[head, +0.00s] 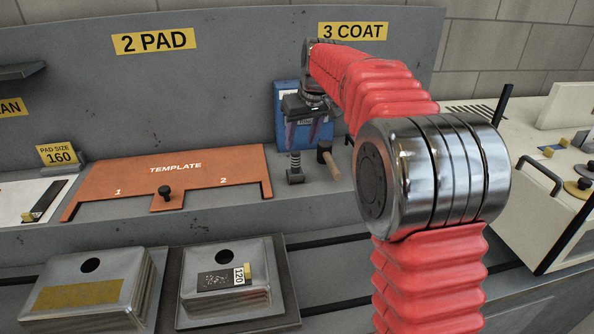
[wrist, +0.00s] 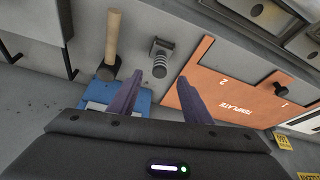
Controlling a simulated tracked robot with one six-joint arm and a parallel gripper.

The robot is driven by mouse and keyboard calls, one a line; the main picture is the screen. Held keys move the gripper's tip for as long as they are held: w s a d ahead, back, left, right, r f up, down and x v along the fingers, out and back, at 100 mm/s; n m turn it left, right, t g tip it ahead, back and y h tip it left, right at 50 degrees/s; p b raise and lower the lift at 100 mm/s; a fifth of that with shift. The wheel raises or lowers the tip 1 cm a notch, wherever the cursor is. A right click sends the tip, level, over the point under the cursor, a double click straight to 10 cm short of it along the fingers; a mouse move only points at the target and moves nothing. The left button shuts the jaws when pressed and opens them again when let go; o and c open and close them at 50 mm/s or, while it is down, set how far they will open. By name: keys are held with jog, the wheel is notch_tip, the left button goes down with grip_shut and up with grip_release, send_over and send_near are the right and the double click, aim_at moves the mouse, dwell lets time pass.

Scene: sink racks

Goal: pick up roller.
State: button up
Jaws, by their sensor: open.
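A wooden-handled tool with a dark head, which looks like the roller, lies on the grey ledge in the head view (head: 329,162). In the wrist view its pale handle (wrist: 113,36) is up and left of my fingers. My gripper (head: 304,143) is open and empty above the ledge, in front of a blue panel. In the wrist view my gripper (wrist: 160,82) has two purple fingers spread apart. The tool is outside the gap, beyond the left finger. A dark ribbed upright piece (wrist: 161,57) shows just beyond the fingertips, near the gap.
The ribbed piece (head: 295,169) stands close to the tool. The blue panel (head: 283,108) is behind my gripper. An orange template board (head: 115,178) is at left on the ledge. A white machine (head: 545,200) is at right.

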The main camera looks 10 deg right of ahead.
aim_at(297, 154)
jog(key=shift+x, duration=2.45)
jog(key=shift+x, duration=2.6)
jog(key=shift+w, duration=0.1)
jog(key=shift+c, duration=0.6)
jog(key=shift+r, duration=0.1)
grip_shut()
